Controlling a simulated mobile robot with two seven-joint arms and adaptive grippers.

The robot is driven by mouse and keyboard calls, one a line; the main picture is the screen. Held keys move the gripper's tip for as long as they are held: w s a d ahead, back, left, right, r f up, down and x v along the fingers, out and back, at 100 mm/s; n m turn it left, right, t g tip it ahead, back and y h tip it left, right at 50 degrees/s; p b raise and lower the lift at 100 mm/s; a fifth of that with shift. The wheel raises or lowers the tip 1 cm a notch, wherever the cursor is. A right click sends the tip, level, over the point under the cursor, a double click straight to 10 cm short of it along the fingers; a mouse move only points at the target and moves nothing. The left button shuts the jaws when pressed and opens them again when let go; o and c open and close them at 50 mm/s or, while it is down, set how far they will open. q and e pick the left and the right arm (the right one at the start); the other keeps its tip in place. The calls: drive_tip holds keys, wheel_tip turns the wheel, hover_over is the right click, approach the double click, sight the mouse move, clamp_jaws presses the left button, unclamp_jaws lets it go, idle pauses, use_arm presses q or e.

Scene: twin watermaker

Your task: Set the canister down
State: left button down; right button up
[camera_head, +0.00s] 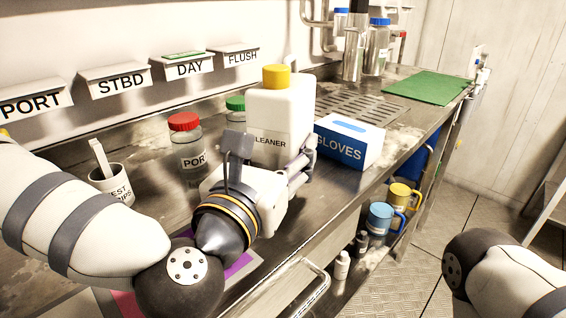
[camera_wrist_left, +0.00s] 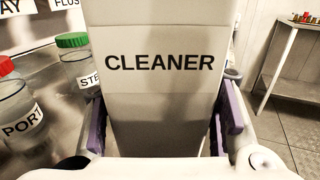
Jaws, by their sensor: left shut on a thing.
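The canister is a white jug (camera_head: 282,112) with a yellow cap and the word CLEANER, upright over the steel counter (camera_head: 345,187). In the left wrist view the canister (camera_wrist_left: 160,95) fills the middle, between the purple-padded fingers. My left gripper (camera_head: 268,160) is shut on it, one finger on each side. The base of the canister is hidden behind the gripper, so I cannot tell whether it touches the counter. Of my right arm only a part shows at the lower right; its gripper is out of view.
A red-lidded PORT jar (camera_head: 187,142) and a green-lidded jar (camera_head: 235,115) stand left of the canister. A GLOVES box (camera_head: 348,141) sits close on its right. A cup of test strips (camera_head: 110,182) is at left. A green mat (camera_head: 428,86) lies at the far right.

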use_arm(q)
drive_tip(key=f, duration=0.2)
drive_tip(key=w+f+b, duration=0.1)
drive_tip(key=shift+f, duration=0.35)
drive_tip(key=shift+s+r, duration=0.5)
drive_tip(key=shift+w+f, duration=0.1)
drive_tip(key=shift+f, duration=0.05)
drive_tip(key=c, duration=0.7)
unclamp_jaws()
use_arm(e)
drive_tip(key=shift+s+f+g, duration=0.3)
drive_tip(key=shift+s+f, duration=0.3)
drive_tip(key=shift+f, duration=0.3)
